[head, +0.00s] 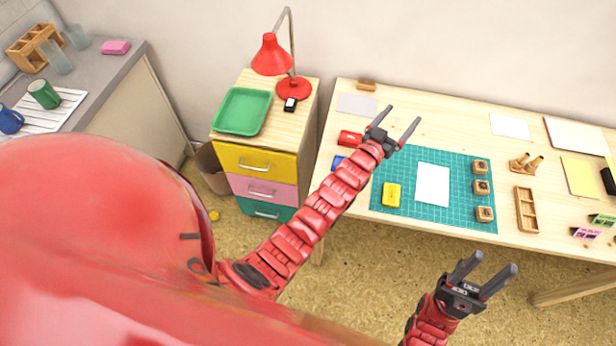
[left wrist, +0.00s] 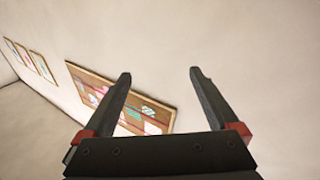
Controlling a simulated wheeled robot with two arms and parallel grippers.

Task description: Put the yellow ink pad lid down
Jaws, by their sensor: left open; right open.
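The yellow ink pad (head: 391,195) lies at the left part of the green cutting mat (head: 455,215). It looks like a small yellow box; I cannot tell at this size how its lid sits. My left gripper (head: 403,113) is open and empty, raised beyond the ink pad toward the back of the table. The left wrist view shows its two fingers (left wrist: 158,75) apart with nothing between them and no ink pad in sight. My right gripper (head: 498,260) is open and empty, in front of the table's near edge.
A white sheet (head: 432,185) lies right of the yellow pad, with several wooden stamps (head: 481,187) beyond it. A red pad (head: 350,138) and a blue pad (head: 338,161), partly hidden by my arm, lie left of the mat. A wooden tray (head: 526,210) stands farther right.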

